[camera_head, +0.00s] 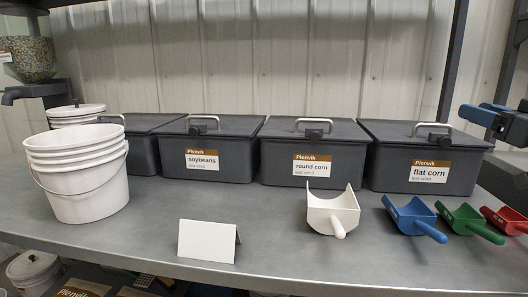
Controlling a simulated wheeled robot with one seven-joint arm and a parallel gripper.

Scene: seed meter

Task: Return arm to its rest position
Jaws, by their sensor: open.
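My gripper and arm are not identifiable anywhere in the head view. The grey shelf (290,255) lies in front of me. On it stand lidded dark bins labelled soybeans (175,165), round corn (275,170) and flat corn (385,178). All their lids are on. A white scoop (325,215), a blue scoop (405,212), a green scoop (462,217) and a red scoop (506,219) lie in a row at the front right.
A stack of white buckets (90,197) stands at the left and a folded blank card (206,242) at the front. A clear hopper of seed (28,60) is at upper left. A blue-and-dark fixture (488,118) juts in at right. The shelf between card and white scoop is clear.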

